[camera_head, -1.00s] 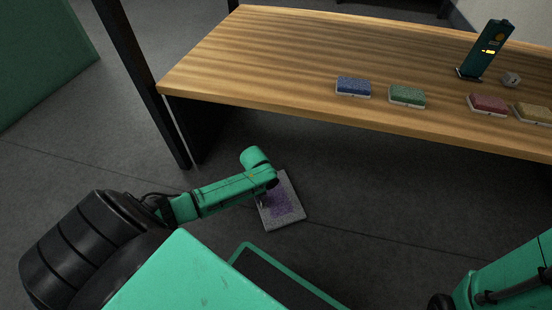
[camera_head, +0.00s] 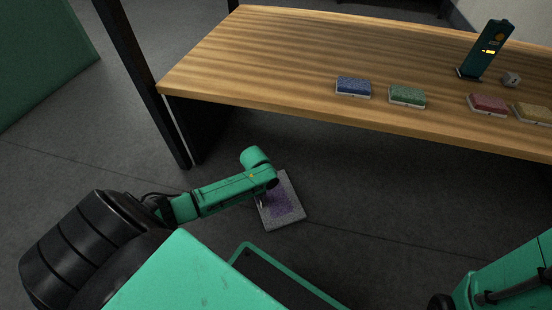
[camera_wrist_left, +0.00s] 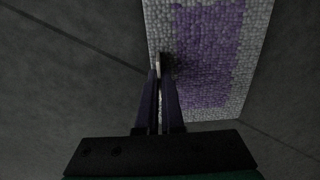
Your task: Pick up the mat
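The mat (camera_head: 290,187) is a small pale grey rectangle with a purple middle, low near the floor below the table's front left. My left gripper (camera_wrist_left: 160,66) is at the mat's left long edge. Its two fingers are nearly together, with the edge between their tips. In the left wrist view the mat (camera_wrist_left: 253,30) fills the upper right, and the fingers cover part of its edge. In the head view my left wrist hides most of the gripper. I cannot tell whether the mat is clear of the floor. My right gripper is out of view.
A wooden table (camera_head: 260,60) stands behind, with a dark leg at its left. On it are a blue block (camera_head: 353,86), a green block (camera_head: 407,95), a red block (camera_head: 487,103), a tan block (camera_head: 535,112) and a teal device (camera_head: 486,48). The floor around the mat is clear.

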